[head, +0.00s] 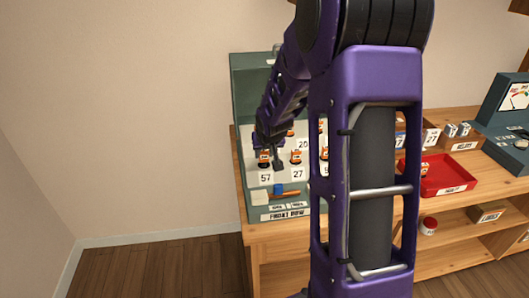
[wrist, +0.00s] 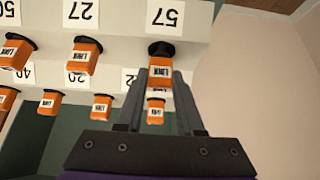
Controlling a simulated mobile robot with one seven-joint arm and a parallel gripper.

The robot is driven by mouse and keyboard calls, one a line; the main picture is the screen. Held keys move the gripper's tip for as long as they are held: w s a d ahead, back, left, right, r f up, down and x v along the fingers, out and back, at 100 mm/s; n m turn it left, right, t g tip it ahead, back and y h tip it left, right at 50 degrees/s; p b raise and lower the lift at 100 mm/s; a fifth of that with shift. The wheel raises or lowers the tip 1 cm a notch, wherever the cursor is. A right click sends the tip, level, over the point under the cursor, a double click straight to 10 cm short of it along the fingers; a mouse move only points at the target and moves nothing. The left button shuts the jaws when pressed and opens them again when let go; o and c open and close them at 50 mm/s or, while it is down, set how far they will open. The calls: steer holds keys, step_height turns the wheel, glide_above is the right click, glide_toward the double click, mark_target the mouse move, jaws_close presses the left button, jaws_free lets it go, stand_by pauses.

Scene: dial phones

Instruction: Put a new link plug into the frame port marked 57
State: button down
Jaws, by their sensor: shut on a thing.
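The frame (head: 240,105) is a green cabinet with a pale front panel and rows of numbered ports. The label 57 (head: 265,178) is on the lower row at the left; it shows upside down in the wrist view (wrist: 165,17). My gripper (wrist: 161,78) is shut on an orange link plug (wrist: 160,72) in front of the 57 label. The plug's far end meets the black port 57 (wrist: 161,48); I cannot tell how deep it sits. In the head view my gripper (head: 268,160) is at the same port, and my arm hides much of the panel.
Ports nearby hold orange link plugs, including one at 27 (wrist: 86,52) and one at the left (wrist: 15,52). Another plug (wrist: 156,110) shows between my fingers, in the other row. A red tray (head: 462,178) with an orange item stands on the wooden bench (head: 300,228).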

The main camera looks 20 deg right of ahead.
steer(key=shift+f+b, duration=0.5)
steer(key=shift+f, duration=0.1)
steer(key=shift+c, duration=1.1)
jaws_free()
steer(key=shift+r, duration=0.15)
step_height(320, 180, up, 7)
steer(key=p, duration=0.6)
steer(key=shift+r, duration=0.25)
steer(key=shift+r+p, duration=0.35)
steer(key=shift+r, duration=1.55)
